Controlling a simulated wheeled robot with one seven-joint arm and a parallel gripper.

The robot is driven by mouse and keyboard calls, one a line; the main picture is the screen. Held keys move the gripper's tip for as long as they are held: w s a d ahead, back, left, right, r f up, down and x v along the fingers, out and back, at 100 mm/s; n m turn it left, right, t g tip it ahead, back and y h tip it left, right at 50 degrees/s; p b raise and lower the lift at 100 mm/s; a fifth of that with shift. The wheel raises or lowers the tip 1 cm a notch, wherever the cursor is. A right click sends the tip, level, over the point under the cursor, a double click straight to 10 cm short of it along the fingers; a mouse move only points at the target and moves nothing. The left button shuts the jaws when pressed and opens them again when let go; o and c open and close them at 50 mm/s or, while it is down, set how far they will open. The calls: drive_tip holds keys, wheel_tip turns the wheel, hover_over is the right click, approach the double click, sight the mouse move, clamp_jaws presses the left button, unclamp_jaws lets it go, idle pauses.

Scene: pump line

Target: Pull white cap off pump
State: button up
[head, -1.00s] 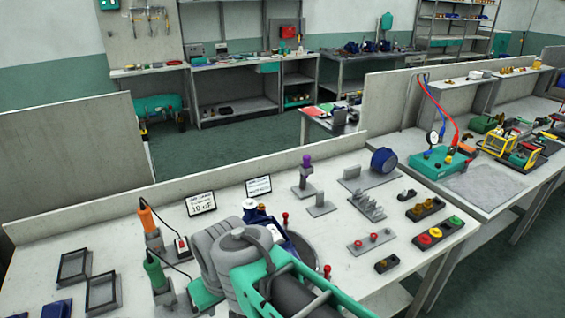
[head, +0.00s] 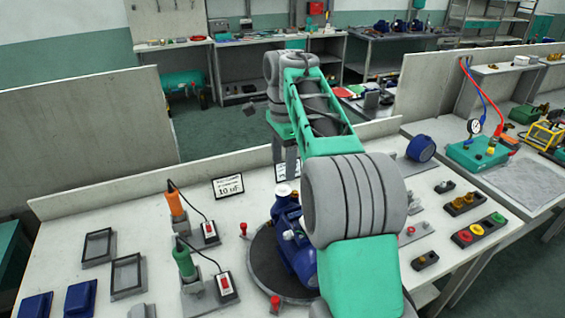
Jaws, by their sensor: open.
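The blue pump (head: 292,250) stands on a round dark plate on the bench, partly hidden by my arm on its right. A white cap (head: 283,190) sits on its top at the back. A second whitish fitting (head: 289,235) shows on its nearer side. My gripper (head: 284,156) hangs with its grey fingers pointing down, above and behind the white cap in the picture. The fingers are apart and empty, and they do not appear to touch the cap. The exact depth between them and the cap is hard to tell.
The round plate (head: 258,268) has red-topped clamps around it. An orange-handled tool (head: 176,204) and a green-handled tool (head: 184,260) stand to the left, near a sign (head: 228,187). Empty dark frames (head: 98,247) lie farther left. A low wall runs behind the bench.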

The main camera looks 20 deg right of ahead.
sight(283, 186)
drive_tip(key=shift+f+b, duration=2.45)
drive_tip(key=shift+f, duration=0.15)
drive_tip(key=shift+f+b, duration=0.8)
drive_tip(key=shift+b, duration=0.2)
drive_tip(key=shift+c, duration=0.6)
clamp_jaws()
